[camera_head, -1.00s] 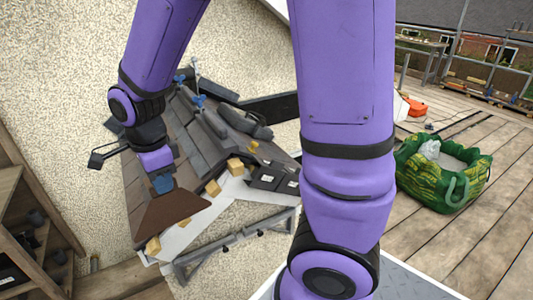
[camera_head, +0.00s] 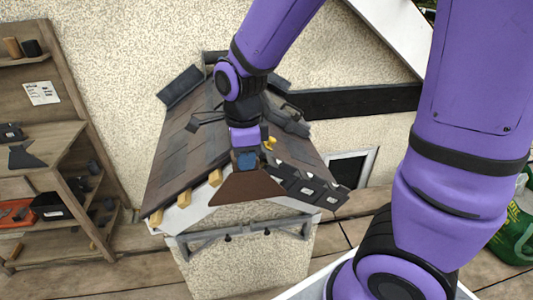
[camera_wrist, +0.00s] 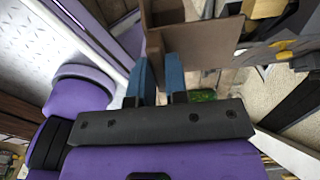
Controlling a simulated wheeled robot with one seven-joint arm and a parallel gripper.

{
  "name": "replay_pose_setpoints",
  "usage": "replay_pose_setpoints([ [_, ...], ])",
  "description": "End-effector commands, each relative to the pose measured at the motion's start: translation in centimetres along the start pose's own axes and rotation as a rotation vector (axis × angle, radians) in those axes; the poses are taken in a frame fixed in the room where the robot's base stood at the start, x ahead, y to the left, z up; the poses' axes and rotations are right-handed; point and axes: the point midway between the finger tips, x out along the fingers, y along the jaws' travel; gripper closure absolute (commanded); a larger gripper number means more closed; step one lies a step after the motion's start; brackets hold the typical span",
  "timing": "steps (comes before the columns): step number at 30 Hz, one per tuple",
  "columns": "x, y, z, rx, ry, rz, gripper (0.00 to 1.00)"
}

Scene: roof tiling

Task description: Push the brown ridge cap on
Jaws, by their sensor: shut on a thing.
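The brown ridge cap (camera_head: 247,188) is a dark brown folded piece at the front of the small tiled roof (camera_head: 190,135), near the middle of its front edge. My gripper (camera_head: 246,161) is above it, with blue fingers shut on its upper part. In the wrist view my gripper (camera_wrist: 160,78) also holds the brown ridge cap (camera_wrist: 203,42) between its two blue fingers. My wrist and forearm hide much of the ridge line. I cannot tell whether the cap touches the roof.
Yellow wooden blocks (camera_head: 185,198) line the front left eave. Dark tiles (camera_head: 305,186) lie at the front right. A dark beam (camera_head: 350,101) runs along the wall. A wooden shelf unit (camera_head: 80,150) stands left. A green bag (camera_head: 515,235) is at the far right.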

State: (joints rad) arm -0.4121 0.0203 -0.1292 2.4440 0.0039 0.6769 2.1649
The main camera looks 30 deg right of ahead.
Motion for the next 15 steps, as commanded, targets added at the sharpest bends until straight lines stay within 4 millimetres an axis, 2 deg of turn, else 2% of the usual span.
replay_pose_setpoints([
  [15, 1.6, -2.4, 0.0, 0.002, 0.001, 0.001, 1.0],
])
